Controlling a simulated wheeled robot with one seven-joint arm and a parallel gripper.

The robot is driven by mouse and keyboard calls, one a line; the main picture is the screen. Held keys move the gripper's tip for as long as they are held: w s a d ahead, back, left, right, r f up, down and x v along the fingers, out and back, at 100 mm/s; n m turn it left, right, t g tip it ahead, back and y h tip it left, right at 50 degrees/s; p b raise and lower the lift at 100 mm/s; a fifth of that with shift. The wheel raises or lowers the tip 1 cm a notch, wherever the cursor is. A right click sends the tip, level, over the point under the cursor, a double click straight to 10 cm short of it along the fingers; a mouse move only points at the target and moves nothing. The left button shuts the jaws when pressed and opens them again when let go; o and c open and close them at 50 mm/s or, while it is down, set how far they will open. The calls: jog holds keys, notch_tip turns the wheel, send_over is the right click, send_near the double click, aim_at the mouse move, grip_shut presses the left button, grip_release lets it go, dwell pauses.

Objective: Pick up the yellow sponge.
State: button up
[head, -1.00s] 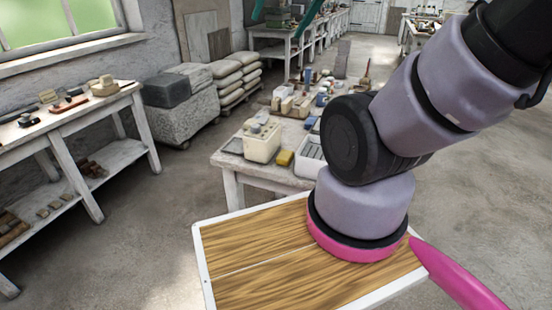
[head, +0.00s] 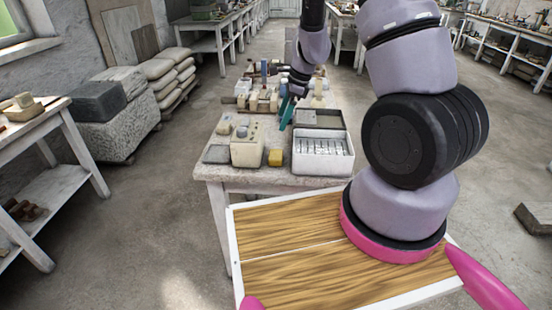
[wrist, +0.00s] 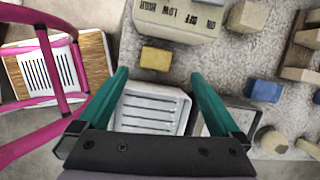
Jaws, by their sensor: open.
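The yellow sponge (head: 275,157) is a small block near the front edge of the work table (head: 215,172), between a cream box and a white tray. In the wrist view the sponge (wrist: 156,58) lies just beyond my fingertips, near the middle. My gripper (wrist: 159,76) is open and empty, its two teal fingers spread apart, with the white tray showing between them. In the head view my gripper (head: 287,113) hangs over the table behind the sponge, partly hidden by its own wrist.
The cream box with switch labels (head: 247,145) stands left of the sponge. The white slatted tray (head: 322,167) is close on its right, with a dark-topped box (head: 318,118) behind. Several blocks and a blue piece (wrist: 264,90) lie around.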

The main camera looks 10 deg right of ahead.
jog(key=m, duration=0.1)
send_over(276, 154)
jog(key=d, duration=0.2)
jog(key=shift+h, duration=0.4)
jog(key=f, duration=0.9)
jog(key=shift+s, duration=0.2)
jog(key=shift+s+x, duration=0.15)
jog(key=shift+x, duration=1.4)
jog(key=shift+s+x, duration=0.1)
jog(key=shift+x, duration=1.4)
jog(key=shift+a, duration=0.15)
jog(key=c, duration=1.1)
